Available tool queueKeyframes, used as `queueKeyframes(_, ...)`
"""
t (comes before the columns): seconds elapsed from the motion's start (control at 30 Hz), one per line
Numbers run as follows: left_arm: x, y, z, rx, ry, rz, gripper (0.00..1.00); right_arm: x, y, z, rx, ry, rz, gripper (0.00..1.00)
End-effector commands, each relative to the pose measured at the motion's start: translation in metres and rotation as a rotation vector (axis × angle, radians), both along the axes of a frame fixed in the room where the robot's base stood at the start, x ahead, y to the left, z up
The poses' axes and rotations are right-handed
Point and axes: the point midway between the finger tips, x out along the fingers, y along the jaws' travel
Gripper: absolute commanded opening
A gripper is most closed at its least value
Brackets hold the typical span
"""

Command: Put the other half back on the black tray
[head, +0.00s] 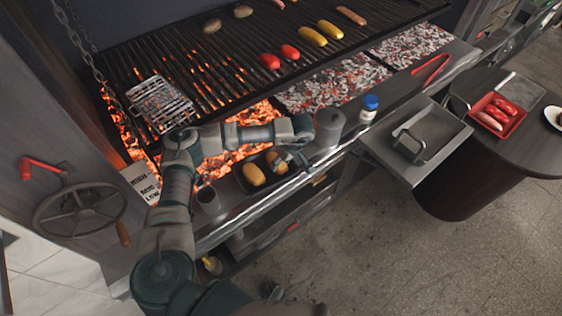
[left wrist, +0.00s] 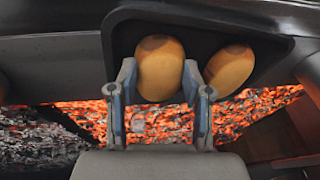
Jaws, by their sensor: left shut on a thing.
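The black tray (head: 243,187) sits on the metal ledge at the front of the grill; it also shows in the left wrist view (left wrist: 122,35). One bun half (head: 253,174) lies in it, and it also shows in the left wrist view (left wrist: 230,70). My left gripper (head: 287,158) is shut on the other bun half (left wrist: 160,67), holding it between its two fingers (left wrist: 161,95) over the tray, beside the first half. Whether the held half touches the tray floor I cannot tell. In the head view my gripper partly hides it. My right gripper is not in view.
A grey cylinder (head: 329,128) and a blue-capped bottle (head: 369,108) stand right of the tray. A dark cup (head: 208,199) stands left of it. Glowing coals (head: 240,130) lie behind the ledge. Peppers and corn (head: 312,36) lie on the grate.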

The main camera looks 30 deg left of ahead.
Motion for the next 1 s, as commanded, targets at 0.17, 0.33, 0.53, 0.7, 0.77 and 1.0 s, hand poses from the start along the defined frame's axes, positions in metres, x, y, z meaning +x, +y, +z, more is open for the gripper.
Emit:
queueKeyframes(0.17, 0.000, -0.001, 0.000, 0.001, 0.003, 0.001, 0.60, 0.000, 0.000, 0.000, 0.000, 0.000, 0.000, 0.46)
queueKeyframes(0.33, -0.001, 0.000, 0.000, 0.001, 0.002, 0.001, 0.60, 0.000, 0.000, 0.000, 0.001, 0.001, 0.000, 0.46)
queueKeyframes(0.53, 0.001, -0.005, 0.014, -0.001, 0.000, 0.000, 0.60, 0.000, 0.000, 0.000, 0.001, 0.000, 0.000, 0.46)
queueKeyframes(0.7, 0.003, -0.015, 0.050, -0.001, -0.002, -0.001, 0.60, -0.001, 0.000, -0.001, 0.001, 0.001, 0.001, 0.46)
queueKeyframes(0.77, 0.003, -0.019, 0.063, -0.001, -0.002, -0.002, 0.60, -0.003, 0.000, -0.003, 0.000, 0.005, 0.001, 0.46)
queueKeyframes(1.0, 0.005, -0.033, 0.103, 0.000, -0.001, 0.000, 0.60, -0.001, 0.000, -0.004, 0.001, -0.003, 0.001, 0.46)
